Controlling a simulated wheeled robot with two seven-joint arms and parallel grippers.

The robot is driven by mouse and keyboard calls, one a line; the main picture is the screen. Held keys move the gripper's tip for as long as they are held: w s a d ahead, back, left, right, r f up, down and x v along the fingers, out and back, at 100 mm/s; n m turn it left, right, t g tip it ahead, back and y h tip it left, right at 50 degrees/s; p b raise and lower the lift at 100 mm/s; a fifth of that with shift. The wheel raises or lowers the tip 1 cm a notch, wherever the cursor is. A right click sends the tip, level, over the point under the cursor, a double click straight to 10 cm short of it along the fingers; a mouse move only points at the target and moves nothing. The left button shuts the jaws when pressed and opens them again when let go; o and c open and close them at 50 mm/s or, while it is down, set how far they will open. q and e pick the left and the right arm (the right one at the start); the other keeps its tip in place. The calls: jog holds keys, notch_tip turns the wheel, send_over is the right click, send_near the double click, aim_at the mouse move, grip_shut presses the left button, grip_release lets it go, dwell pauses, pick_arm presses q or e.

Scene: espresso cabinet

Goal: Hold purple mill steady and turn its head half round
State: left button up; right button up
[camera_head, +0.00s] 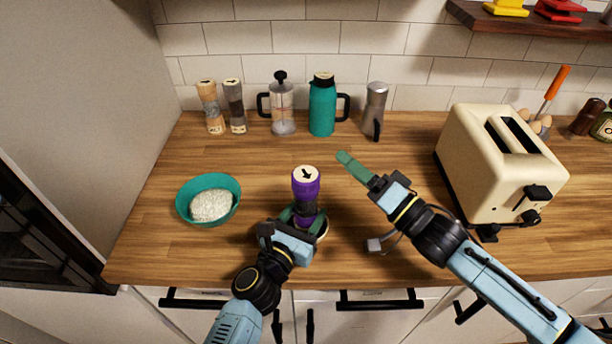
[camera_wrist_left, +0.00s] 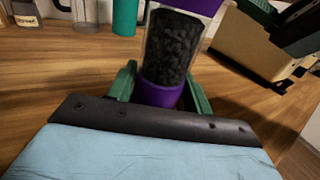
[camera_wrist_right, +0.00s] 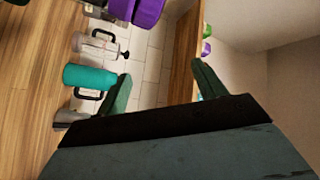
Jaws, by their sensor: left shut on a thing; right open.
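The purple mill (camera_head: 306,187) stands upright on the wooden counter, with a black arrow on its pale top. Its clear middle, full of dark grains, shows in the left wrist view (camera_wrist_left: 172,48). My left gripper (camera_head: 304,217) is shut on the mill's lower body, its green fingers on either side of the purple base in the left wrist view (camera_wrist_left: 165,88). My right gripper (camera_head: 358,178) is open and empty, to the right of the mill and apart from it. In the right wrist view the purple head (camera_wrist_right: 146,10) shows at the top, beyond the open fingers (camera_wrist_right: 163,85).
A teal bowl of white grains (camera_head: 208,189) stands left of the mill. Along the back wall stand two other mills (camera_head: 222,106), a French press (camera_head: 282,110), a teal jug (camera_head: 322,104) and a grey canister (camera_head: 375,110). A cream toaster (camera_head: 490,160) stands at the right.

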aim_at(305, 174)
jog(key=s+d+f+n+g+y, duration=0.3)
jog(key=n+g, duration=0.6)
jog(key=n, duration=0.7)
jog(key=x, duration=1.2)
jog(key=shift+s+a, duration=0.15)
jog(key=c, duration=1)
jog(key=shift+m+t+h, duration=0.3)
jog(key=shift+t+h, duration=0.1)
jog(key=shift+t, duration=0.2)
